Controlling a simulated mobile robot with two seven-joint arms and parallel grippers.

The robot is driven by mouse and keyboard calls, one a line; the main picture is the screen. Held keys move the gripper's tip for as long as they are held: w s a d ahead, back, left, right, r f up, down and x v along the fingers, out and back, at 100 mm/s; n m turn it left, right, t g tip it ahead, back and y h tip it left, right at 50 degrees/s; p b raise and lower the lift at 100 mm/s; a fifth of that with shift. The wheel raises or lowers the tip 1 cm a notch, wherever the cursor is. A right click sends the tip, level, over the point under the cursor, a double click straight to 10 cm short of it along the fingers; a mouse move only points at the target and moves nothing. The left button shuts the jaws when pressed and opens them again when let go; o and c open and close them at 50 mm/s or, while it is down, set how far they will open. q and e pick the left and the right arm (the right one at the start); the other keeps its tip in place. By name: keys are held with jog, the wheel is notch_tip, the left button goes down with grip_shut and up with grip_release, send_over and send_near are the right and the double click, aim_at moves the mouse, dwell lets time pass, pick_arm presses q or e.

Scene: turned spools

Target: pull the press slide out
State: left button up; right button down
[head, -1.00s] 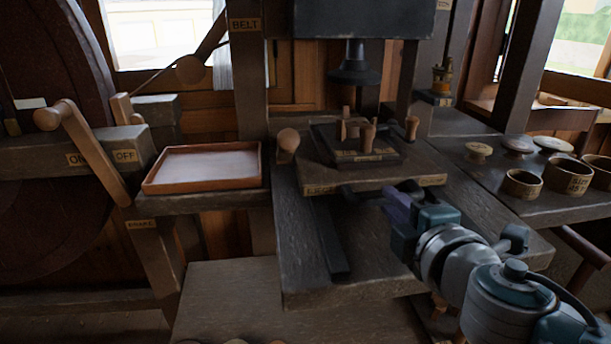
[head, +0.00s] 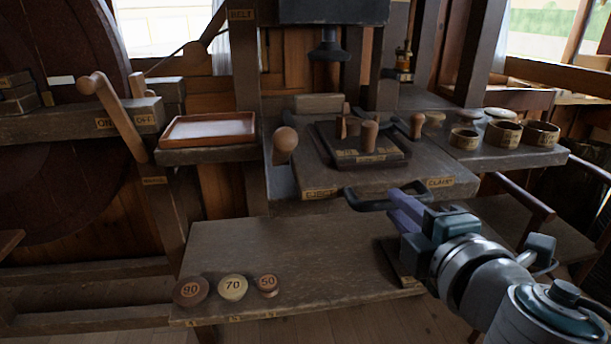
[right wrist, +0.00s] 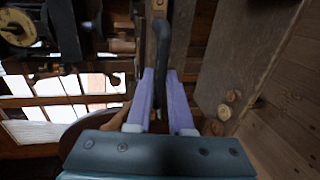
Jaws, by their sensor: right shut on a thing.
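The press slide (head: 290,176) is a dark wooden board with labels on its front edge. It bears a dark square plate (head: 398,160) with upright wooden pegs. The slide stands forward of the press ram (head: 328,48), covering the bench rails. Its dark bar handle (head: 358,203) sticks out at the front and also shows in the right wrist view (right wrist: 162,45). My right gripper (head: 398,200) is shut on the handle; its purple fingers (right wrist: 163,85) lie on both sides of it in the wrist view. My left gripper is not in view.
A lower shelf (head: 300,255) lies below the slide, with numbered discs (head: 233,287) at its front left. A knobbed lever (head: 285,140) stands at the slide's left. A wooden tray (head: 208,142) is further left. Bowls (head: 505,133) stand on the right bench.

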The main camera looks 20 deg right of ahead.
jog(key=shift+s+a, duration=0.1)
jog(key=shift+s, duration=0.35)
jog(key=c, duration=1.1)
grip_release()
jog(key=b+v, duration=0.1)
jog(key=v, duration=0.9)
